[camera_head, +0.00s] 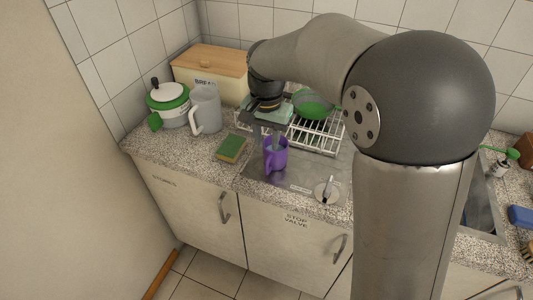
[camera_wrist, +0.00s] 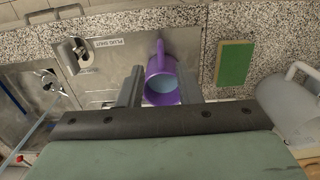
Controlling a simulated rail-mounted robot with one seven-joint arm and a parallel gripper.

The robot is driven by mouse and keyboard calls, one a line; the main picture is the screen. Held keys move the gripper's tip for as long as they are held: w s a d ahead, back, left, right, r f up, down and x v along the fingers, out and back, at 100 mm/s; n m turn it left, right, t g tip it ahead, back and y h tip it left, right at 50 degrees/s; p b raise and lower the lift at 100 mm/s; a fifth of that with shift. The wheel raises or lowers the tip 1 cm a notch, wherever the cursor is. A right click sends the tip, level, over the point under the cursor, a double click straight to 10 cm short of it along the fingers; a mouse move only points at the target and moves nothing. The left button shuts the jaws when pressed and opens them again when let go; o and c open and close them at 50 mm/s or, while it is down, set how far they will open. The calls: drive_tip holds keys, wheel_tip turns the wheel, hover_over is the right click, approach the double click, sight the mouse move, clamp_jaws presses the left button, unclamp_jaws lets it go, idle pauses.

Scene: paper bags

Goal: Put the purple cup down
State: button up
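The purple cup (camera_head: 275,156) is upright at the left part of the steel sink panel (camera_head: 250,181), in front of the dish rack. My gripper (camera_head: 273,138) points down at it from above. In the wrist view the cup (camera_wrist: 161,72) lies between my two fingers (camera_wrist: 161,90), with its handle away from my palm and a pale blue inside showing. The fingers are apart by about the cup's width and appear to press on its sides. I cannot tell whether its base touches the panel.
A green and yellow sponge (camera_head: 231,149) lies left of the cup. A white wire rack (camera_head: 318,140) holds a green bowl (camera_head: 312,105). A plug knob (camera_head: 327,190) is at the right.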

drive_tip(key=s+d+r+n, duration=0.2)
drive_tip(key=s+d, duration=0.7)
drive_tip(key=d, duration=0.2)
drive_tip(key=s+d+f+n, duration=0.1)
drive_tip(key=s+d+f, duration=0.1)
drive_tip(key=s, duration=0.4)
drive_tip(key=s+d+f, duration=0.2)
drive_tip(key=s+d, duration=0.2)
drive_tip(key=s, duration=0.3)
drive_tip(key=shift+s+d+f+n+t, duration=0.25)
drive_tip(key=shift+d+f+n+t, duration=0.05)
drive_tip(key=shift+d+f+n, duration=0.1)
